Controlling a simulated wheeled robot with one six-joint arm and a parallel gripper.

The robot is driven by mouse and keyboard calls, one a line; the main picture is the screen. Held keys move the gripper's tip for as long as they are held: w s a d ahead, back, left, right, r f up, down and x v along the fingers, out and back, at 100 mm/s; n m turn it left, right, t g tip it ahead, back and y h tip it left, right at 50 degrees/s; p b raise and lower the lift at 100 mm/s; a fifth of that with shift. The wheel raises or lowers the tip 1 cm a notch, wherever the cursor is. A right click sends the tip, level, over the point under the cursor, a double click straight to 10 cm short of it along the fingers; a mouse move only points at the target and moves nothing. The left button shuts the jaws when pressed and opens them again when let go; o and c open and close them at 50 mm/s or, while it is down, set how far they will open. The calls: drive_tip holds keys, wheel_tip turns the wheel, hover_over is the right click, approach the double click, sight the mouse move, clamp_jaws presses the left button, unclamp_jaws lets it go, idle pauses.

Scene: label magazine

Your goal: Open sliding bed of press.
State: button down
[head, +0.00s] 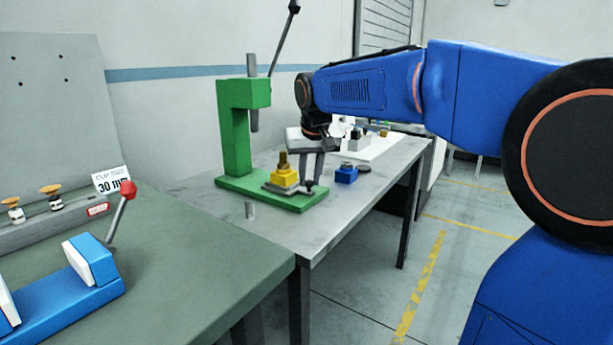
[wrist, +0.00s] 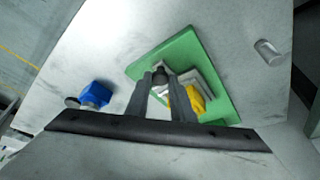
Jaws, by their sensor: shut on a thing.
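The green press (head: 236,135) stands on the grey table, with its base (wrist: 198,45) below my gripper in the wrist view. Its sliding bed (head: 272,187) is a grey plate on the base and carries a yellow block (head: 286,177) with a brass-coloured post. The bed (wrist: 209,84) and block (wrist: 195,98) also show in the wrist view, partly behind a finger. The bed's far side is partly hidden.
A blue block (head: 346,175) and a dark disc (head: 364,169) stand right of the press base. A small grey cylinder (head: 249,211) stands near the table's front edge. A green-topped bench (head: 180,255) with a blue red-handled fixture (head: 95,262) is at left. The press lever (head: 283,40) rises above.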

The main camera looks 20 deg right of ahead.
drive_tip(key=c, duration=1.5)
unclamp_jaws()
drive_tip(key=shift+c, duration=0.2)
drive_tip(key=shift+r, duration=0.15)
drive_tip(key=v, duration=1.7)
drive_tip(key=shift+s, duration=0.15)
drive_tip(key=s+d+f+n, duration=0.1)
drive_tip(key=s+f, duration=1.2)
drive_tip(key=f, duration=0.3)
drive_tip(key=s+d+f, duration=0.1)
drive_tip(key=s+f, duration=1.3)
drive_tip(key=f, duration=0.3)
drive_tip(key=shift+s+f+n+y, duration=0.15)
drive_tip(key=shift+s+n+y, duration=0.15)
drive_tip(key=shift+n, duration=0.1)
